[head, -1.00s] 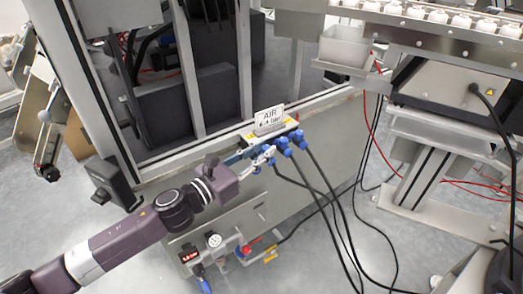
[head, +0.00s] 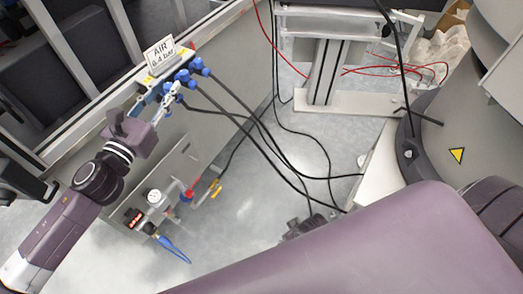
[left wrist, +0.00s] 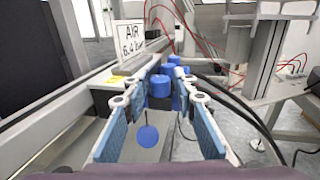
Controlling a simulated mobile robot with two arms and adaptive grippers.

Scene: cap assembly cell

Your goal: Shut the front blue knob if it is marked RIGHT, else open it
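A row of blue knobs (head: 183,76) sits on a manifold at the frame's corner, below a white sign (head: 160,54) reading AIR 6.4 bar. My left gripper (head: 169,101) is beside the near end of this row. In the left wrist view its two blue-padded fingers (left wrist: 162,124) are spread apart with nothing gripped. Blue knobs (left wrist: 160,86) show just beyond and between the fingertips. A lower round blue part (left wrist: 148,136) shows between the fingers, apart from both pads. I cannot read any RIGHT marking.
Black hoses (head: 243,128) run from the knobs across the floor. My own purple arm link fills the bottom right.

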